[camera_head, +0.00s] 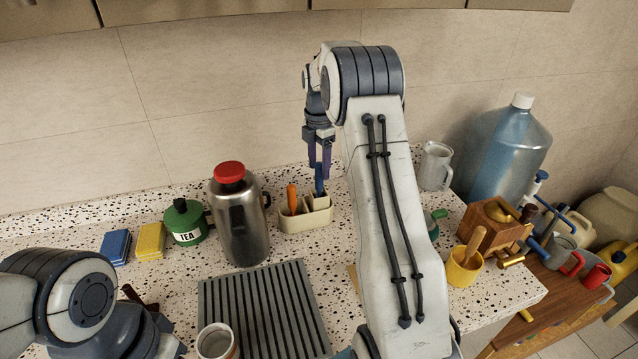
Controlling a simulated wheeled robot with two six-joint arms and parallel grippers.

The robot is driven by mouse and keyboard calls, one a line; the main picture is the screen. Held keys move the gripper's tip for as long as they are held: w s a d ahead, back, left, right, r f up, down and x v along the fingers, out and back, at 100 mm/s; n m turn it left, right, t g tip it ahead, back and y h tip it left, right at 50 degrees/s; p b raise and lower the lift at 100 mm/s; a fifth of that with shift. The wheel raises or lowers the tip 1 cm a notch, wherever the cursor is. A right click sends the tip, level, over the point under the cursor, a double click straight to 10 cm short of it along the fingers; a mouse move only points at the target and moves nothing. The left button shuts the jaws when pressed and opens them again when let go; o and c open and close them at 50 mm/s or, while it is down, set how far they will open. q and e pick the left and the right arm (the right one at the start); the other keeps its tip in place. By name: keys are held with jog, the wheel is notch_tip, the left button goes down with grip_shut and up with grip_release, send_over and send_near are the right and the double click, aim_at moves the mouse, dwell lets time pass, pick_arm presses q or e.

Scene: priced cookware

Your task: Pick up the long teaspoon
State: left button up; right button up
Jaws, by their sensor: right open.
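A cream utensil caddy (306,220) stands on the speckled counter near the back wall. A blue handle (319,180) and an orange handle (292,198) stick up from it. I cannot tell which of these, if either, is the long teaspoon; their lower ends are hidden in the caddy. My right gripper (319,168) points down above the caddy, open, with its purple fingers at the top of the blue handle. I cannot tell whether they touch it. My left arm shows at the lower left, but its gripper is out of view.
A steel flask with a red lid (240,220) stands close left of the caddy, beside a green tea pot (186,222). A ridged grey mat (262,310) lies in front. My right arm hides the counter right of the caddy.

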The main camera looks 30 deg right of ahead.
aim_at(319, 190)
notch_tip(319, 190, down, 4)
jog(key=shift+s+a+f+p, duration=0.15)
jog(key=shift+f+p, duration=0.05)
jog(key=shift+p, duration=0.45)
grip_shut()
